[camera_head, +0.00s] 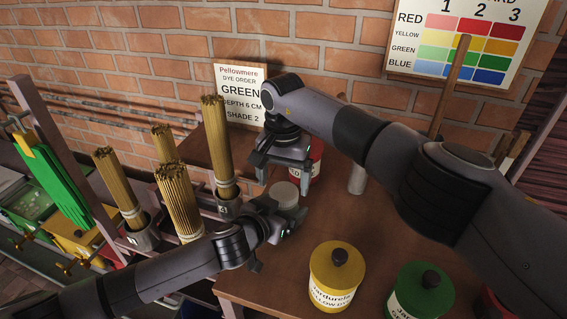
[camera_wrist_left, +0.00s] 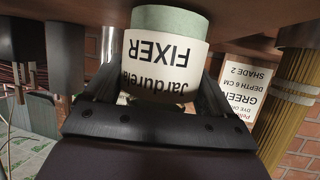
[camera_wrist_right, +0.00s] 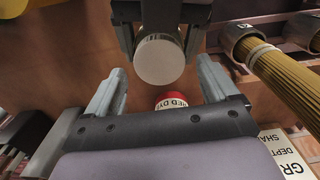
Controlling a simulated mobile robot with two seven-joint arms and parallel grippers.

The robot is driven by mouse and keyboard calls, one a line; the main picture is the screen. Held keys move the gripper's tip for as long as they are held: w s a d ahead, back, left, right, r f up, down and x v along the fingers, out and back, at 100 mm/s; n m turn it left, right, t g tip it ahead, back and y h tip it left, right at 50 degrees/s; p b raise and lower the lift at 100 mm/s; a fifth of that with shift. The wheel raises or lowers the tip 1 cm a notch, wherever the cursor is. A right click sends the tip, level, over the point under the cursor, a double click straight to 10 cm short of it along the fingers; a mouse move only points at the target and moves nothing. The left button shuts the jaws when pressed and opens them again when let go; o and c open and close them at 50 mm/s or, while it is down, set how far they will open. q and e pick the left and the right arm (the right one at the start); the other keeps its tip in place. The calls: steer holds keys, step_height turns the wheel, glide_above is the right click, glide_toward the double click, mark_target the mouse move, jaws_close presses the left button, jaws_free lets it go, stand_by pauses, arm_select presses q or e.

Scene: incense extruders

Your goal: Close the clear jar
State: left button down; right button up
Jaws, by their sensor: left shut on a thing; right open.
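The clear jar (camera_wrist_left: 165,55) has a white label reading FIXER and a pale green-grey band beside it; it appears upside down in the left wrist view. My left gripper (camera_wrist_left: 160,92) is shut around its sides. A round whitish lid (camera_head: 285,193) with a ribbed edge sits over the jar in the head view, and shows as a pale disc (camera_wrist_right: 160,60) in the right wrist view. I cannot tell if it is fully seated. My right gripper (camera_head: 284,178) is open and empty, just above and behind the lid, fingers spread apart.
A red dye jar (camera_head: 313,165) stands close behind the right gripper. Yellow (camera_head: 337,275) and green (camera_head: 421,290) jars stand at the front of the brown table (camera_head: 290,262). Incense bundles (camera_head: 178,195) stand in holders at left. A GREEN order sign (camera_head: 240,90) stands at the back.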

mark_target(284, 209)
steer(key=shift+f, duration=1.3)
steer(key=c, duration=1.1)
steer(key=m, duration=0.5)
steer(key=shift+m, duration=0.4)
steer(key=m, duration=0.4)
steer(key=shift+w, duration=0.1)
steer(key=o, duration=1.2)
